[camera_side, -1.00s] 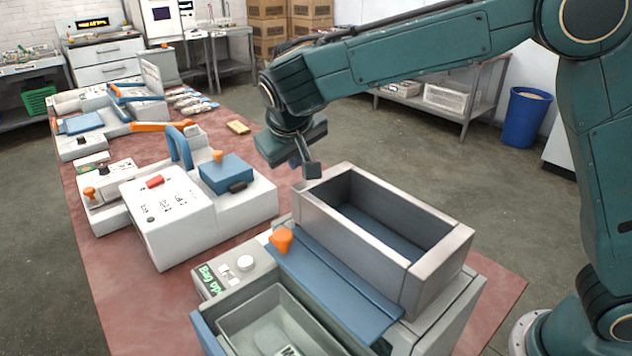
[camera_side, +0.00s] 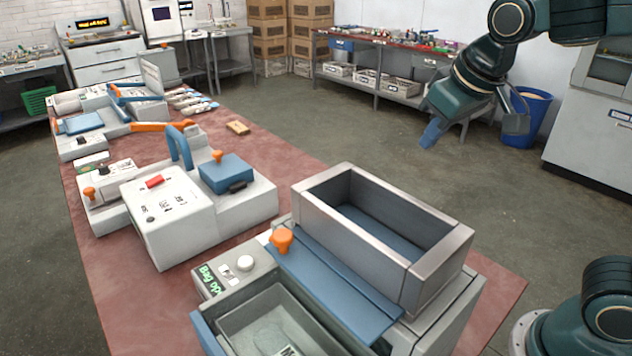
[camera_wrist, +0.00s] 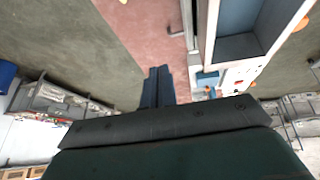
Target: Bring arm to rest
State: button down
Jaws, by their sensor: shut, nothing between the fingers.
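My gripper (camera_side: 433,134) hangs above open floor at the upper right of the side view, clear of the red-topped bench (camera_side: 110,285). Its blue fingers point down and to the left. In the wrist view the fingers (camera_wrist: 157,84) stand together, shut and empty. The grey open-topped bin (camera_side: 440,255) on the near machine is below and left of my gripper in the side view. Nothing hangs from the fingers.
The near machine has a blue plate (camera_side: 335,290), an orange knob (camera_side: 281,240) and a lower tray (camera_side: 245,325). A white press (camera_side: 175,225) stands behind it. A small wooden piece (camera_side: 238,128) lies on the bench. A blue barrel (camera_side: 535,115) and a shelf table (camera_side: 400,60) stand beyond.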

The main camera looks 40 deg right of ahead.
jog(key=s+f+y, duration=0.1)
jog(key=s+f, duration=0.2)
jog(key=s, duration=1)
jog(key=shift+d+f+n, duration=0.25)
jog(key=shift+d+n, duration=0.05)
jog(key=shift+d, duration=0.1)
jog(key=c, duration=2.2)
grip_release()
